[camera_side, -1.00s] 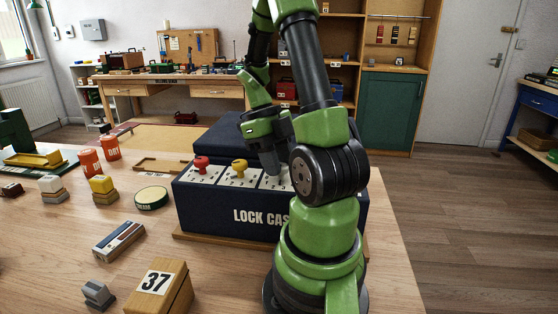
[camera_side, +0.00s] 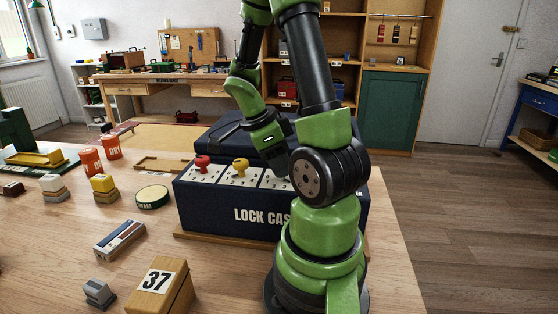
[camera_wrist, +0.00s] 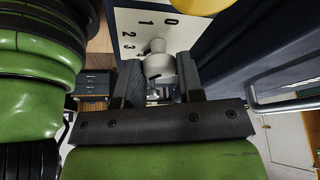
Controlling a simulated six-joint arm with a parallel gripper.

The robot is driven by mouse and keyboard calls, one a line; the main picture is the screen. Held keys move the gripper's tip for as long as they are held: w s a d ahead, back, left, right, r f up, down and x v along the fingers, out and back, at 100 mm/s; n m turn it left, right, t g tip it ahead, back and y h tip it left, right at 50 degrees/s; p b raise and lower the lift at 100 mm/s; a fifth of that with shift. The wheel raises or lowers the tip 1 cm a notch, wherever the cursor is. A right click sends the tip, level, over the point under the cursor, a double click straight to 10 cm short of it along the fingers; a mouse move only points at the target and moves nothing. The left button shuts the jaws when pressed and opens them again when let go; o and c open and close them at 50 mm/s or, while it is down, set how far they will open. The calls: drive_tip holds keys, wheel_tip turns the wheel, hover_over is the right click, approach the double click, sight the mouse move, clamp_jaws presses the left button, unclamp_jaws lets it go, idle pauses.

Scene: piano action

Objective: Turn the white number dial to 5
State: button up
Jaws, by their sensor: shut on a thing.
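The white number dial (camera_wrist: 158,64) sits between the two fingers of my gripper (camera_wrist: 160,72) in the wrist view. My gripper is shut on it. The digits 0, 1, 2 and 3 show on the white plate (camera_wrist: 130,22) around the dial; the rest of the scale is hidden. I cannot tell which number the dial points to. In the side view the dial and the fingertips are hidden behind my arm. The dark blue lock case (camera_side: 225,212) stands on the table, with a red dial (camera_side: 202,161) and a yellow dial (camera_side: 240,166) to the left.
The yellow dial also shows at the top edge of the wrist view (camera_wrist: 206,5), close by. A round green-edged tin (camera_side: 152,197), a wooden block marked 37 (camera_side: 158,286) and several small items lie on the table left of the case.

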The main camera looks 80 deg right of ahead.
drive_tip(key=n, duration=0.2)
drive_tip(key=n+t+h, duration=0.1)
drive_tip(key=n, duration=0.2)
drive_tip(key=shift+a+h, duration=0.1)
drive_tip(key=shift+h, duration=0.2)
drive_tip(key=shift+n, duration=0.3)
drive_tip(key=o, duration=0.9)
drive_tip(key=v, duration=1)
drive_tip(key=shift+s, duration=0.2)
